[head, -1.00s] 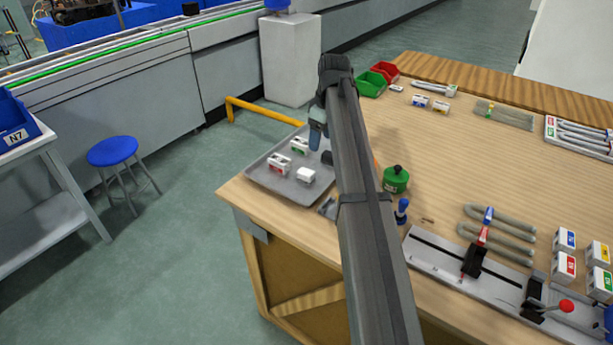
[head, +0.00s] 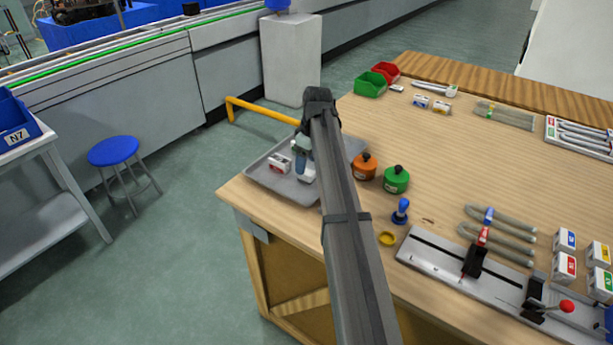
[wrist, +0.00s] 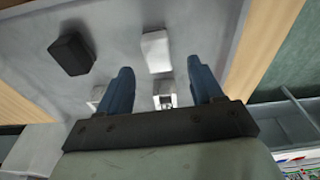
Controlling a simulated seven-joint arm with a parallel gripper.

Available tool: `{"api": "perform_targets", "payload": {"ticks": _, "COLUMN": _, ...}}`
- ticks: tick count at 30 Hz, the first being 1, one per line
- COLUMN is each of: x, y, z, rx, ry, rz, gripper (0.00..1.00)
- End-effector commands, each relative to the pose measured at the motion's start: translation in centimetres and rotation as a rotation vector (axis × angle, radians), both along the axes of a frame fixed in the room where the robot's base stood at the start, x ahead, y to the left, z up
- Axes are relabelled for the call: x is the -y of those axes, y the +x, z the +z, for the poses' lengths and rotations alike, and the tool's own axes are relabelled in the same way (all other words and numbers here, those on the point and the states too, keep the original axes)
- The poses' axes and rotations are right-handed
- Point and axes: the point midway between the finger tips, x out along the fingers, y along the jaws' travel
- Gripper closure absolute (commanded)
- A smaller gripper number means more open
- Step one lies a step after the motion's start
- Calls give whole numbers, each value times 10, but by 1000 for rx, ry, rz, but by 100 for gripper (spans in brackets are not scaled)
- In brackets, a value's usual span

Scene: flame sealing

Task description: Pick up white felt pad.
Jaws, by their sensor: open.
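The white felt pad (wrist: 156,50) looks like a small plain white block on the grey tray (head: 262,179). In the wrist view it lies between and slightly beyond the fingertips of my gripper (wrist: 160,66), apart from both fingers. My gripper is open and nothing is held in it. In the head view my gripper (head: 302,172) points down over the tray, and it and my arm mostly hide the pad.
A dark block (wrist: 71,54) lies on the tray, left of the pad in the wrist view. Orange (head: 364,167) and green (head: 396,180) lidded pots stand right of the tray.

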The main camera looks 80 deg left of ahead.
Motion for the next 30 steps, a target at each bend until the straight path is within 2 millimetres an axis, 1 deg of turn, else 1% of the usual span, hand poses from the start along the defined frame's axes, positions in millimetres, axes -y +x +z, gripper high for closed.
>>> {"api": "perform_targets", "payload": {"ticks": 5, "x": -1, "y": 1, "z": -17, "rx": 0, "ry": -1, "rz": 0, "gripper": 34}}
{"api": "perform_targets", "payload": {"ticks": 12, "x": -4, "y": -1, "z": -46, "rx": 0, "ry": -1, "rz": 0, "gripper": 34}}
{"api": "perform_targets", "payload": {"ticks": 15, "x": -4, "y": -1, "z": -50, "rx": 0, "ry": 0, "rz": 0, "gripper": 34}}
{"api": "perform_targets", "payload": {"ticks": 20, "x": -4, "y": -1, "z": -50, "rx": 0, "ry": 0, "rz": 0, "gripper": 34}}
{"api": "perform_targets", "payload": {"ticks": 23, "x": -4, "y": -1, "z": -50, "rx": 0, "ry": 0, "rz": 0, "gripper": 42}}
{"api": "perform_targets", "payload": {"ticks": 30, "x": -4, "y": -1, "z": -49, "rx": 0, "ry": 0, "rz": 0, "gripper": 65}}
